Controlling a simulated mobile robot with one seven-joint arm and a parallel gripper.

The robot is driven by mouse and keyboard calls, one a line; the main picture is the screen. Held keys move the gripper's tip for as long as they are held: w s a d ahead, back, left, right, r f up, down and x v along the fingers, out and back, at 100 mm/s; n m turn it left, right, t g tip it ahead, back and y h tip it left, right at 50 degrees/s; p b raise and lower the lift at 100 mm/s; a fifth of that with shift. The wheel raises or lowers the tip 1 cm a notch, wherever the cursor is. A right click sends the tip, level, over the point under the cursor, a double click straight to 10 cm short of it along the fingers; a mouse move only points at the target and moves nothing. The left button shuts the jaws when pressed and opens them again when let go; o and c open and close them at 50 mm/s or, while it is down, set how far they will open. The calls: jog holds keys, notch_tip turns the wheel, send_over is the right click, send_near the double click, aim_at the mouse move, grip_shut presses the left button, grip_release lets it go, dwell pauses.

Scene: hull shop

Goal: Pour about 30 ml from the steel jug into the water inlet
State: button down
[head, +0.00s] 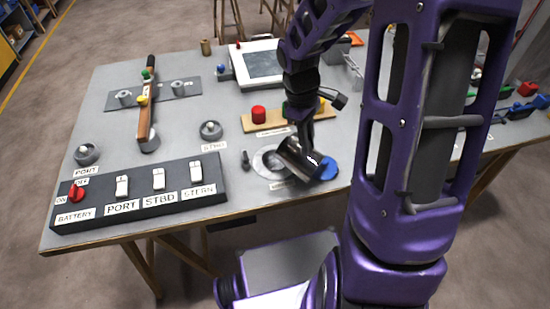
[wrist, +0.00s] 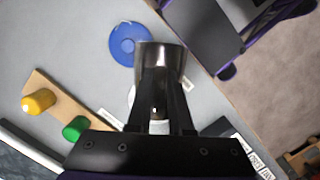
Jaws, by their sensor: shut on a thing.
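My gripper (head: 297,133) is shut on the steel jug (head: 296,163), a shiny dark-grey cylinder. The jug is held tilted above the table, its lower right end near a blue round fitting (head: 330,168). A pale round plate (head: 264,160) lies partly under the jug. No stream of water can be made out.
A wooden strip (head: 248,124) with red, yellow and green knobs stands just behind the jug. A grey-screened panel (head: 262,64) is at the back. The table's front edge is close to the jug.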

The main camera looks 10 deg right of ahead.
aim_at(315, 158)
jog(key=shift+s+d, duration=0.15)
dwell(0.6)
jog(key=shift+w+a+r+g+h+p, duration=0.25)
jog(key=shift+w+g+h+p, duration=0.05)
jog(key=shift+p, duration=0.05)
dwell(1.2)
jog(key=shift+s+d+f+t+y+b, duration=0.2)
jog(key=shift+s+d+t+y+b, duration=0.2)
jog(key=shift+s+d+t+y, duration=0.15)
jog(key=shift+s+d+r+t, duration=0.1)
jog(key=shift+s+r+t, duration=0.1)
jog(key=shift+s+t, duration=0.15)
jog(key=p, duration=0.1)
jog(key=s+t+y+p, duration=0.1)
jog(key=p, duration=0.1)
jog(key=shift+d+t+y, duration=0.25)
jog(key=shift+d+t, duration=0.05)
jog(key=shift+f, duration=0.1)
jog(key=shift+t, duration=0.3)
jog(key=shift+s+d+t+y, duration=0.25)
jog(key=shift+s+t+y, duration=0.1)
jog(key=shift+t+y, duration=0.2)
